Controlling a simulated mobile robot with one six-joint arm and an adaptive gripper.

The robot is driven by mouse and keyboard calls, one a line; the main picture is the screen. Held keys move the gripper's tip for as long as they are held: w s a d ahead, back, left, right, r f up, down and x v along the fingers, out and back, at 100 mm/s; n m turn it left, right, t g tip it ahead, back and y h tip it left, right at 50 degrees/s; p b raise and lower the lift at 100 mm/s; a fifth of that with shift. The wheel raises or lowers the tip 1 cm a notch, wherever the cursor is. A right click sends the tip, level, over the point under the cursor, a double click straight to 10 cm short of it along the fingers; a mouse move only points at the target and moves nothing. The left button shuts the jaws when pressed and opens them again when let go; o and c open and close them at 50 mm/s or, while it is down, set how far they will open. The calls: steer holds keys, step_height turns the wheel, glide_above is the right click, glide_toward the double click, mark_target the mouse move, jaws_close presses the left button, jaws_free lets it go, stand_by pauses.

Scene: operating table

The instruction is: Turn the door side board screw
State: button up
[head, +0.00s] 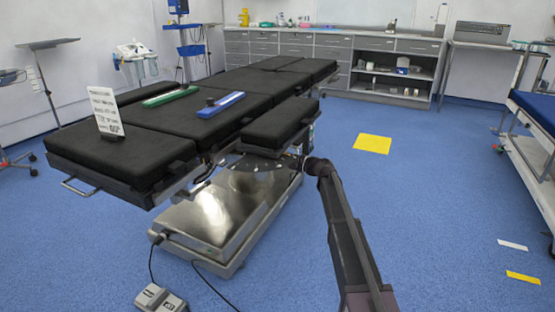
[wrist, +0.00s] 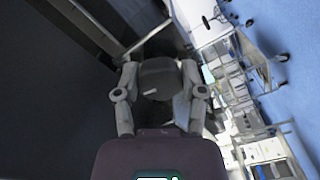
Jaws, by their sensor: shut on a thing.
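The operating table (head: 150,132) has black pads, with a smaller padded side board (head: 284,121) on its right side, nearest my arm. In the wrist view, my gripper (wrist: 159,72) has one finger on each side of a dark rounded knob (wrist: 160,86), which looks like the side board's screw, and is shut on it. In the head view, my arm reaches up from the bottom to just below the side board's outer edge. There the fingertips and the screw are too small and partly hidden to make out. How far the screw is turned cannot be seen.
A green bar (head: 171,96) and a blue bar (head: 221,105) lie on the table, near a white sign (head: 105,112). The metal base (head: 222,215) and a cabled foot pedal (head: 160,299) are left of my arm. Blue floor is open to the right, with a yellow patch (head: 373,144).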

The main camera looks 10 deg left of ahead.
steer(key=shift+w+n, duration=0.1)
steer(key=shift+n, duration=0.6)
steer(key=o, duration=1.2)
steer(key=shift+c, duration=0.2)
steer(key=shift+d, duration=0.1)
steer(key=v, duration=1.1)
steer(key=shift+s+d, duration=0.25)
steer(key=shift+d, duration=0.1)
